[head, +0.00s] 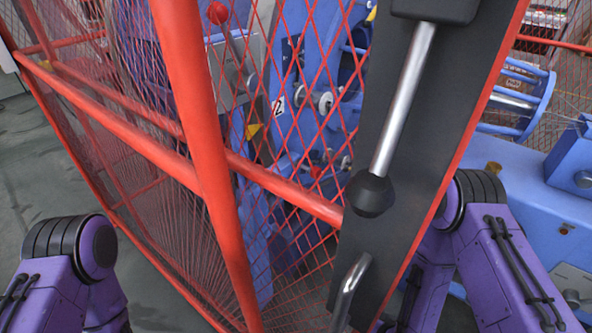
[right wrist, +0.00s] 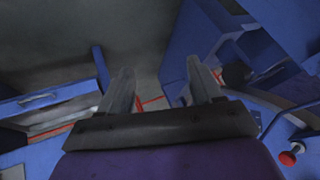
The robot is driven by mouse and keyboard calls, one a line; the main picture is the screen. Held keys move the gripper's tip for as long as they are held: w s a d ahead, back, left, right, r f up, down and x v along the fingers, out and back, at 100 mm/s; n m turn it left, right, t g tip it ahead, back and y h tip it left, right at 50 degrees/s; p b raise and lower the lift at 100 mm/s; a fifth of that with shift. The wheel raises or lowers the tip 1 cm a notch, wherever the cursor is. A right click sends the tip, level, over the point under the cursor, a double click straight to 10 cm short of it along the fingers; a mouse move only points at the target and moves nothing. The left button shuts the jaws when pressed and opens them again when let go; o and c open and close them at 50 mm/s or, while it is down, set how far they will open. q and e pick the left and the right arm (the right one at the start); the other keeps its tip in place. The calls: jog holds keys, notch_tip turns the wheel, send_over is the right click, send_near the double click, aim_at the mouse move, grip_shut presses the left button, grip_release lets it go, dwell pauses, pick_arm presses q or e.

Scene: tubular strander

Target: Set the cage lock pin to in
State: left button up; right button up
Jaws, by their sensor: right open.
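I cannot tell for certain which part is the cage lock pin. In the right wrist view a red knob (right wrist: 288,158) on a short pale stem sits at the lower right, outside my jaws. My right gripper (right wrist: 160,78) is open, its two grey fingers apart with nothing between them. In the head view the right arm reaches down behind the dark guard panel, and its gripper is hidden. A red ball on a lever (head: 217,13) and a small red knob (head: 316,172) show behind the mesh. My left arm is at the lower left; its gripper is out of view.
A red guard frame (head: 205,130) with mesh crosses the head view. A dark panel (head: 400,190) with a chrome handle (head: 402,100) stands before the right arm. Blue machine parts (head: 540,200) lie at the right. Blue housings (right wrist: 215,50) flank the fingers in the wrist view.

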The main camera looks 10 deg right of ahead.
jog(key=w+a+r+n+t+y, duration=0.2)
jog(key=w+r+t+y, duration=0.15)
jog(key=w, duration=0.85)
jog(key=w+r+n+t+y+b, duration=0.1)
jog(key=w+r+n+y, duration=0.35)
jog(key=w+r, duration=0.45)
jog(key=w+r+n+t+y+b, duration=0.1)
jog(key=w+r+n+y, duration=0.5)
jog(key=r, duration=0.5)
jog(key=shift+m+h, duration=0.35)
jog(key=shift+h, duration=0.45)
jog(key=x, duration=0.7)
jog(key=p+x, duration=0.1)
jog(key=x, duration=0.2)
jog(key=shift+w, duration=0.55)
grip_shut()
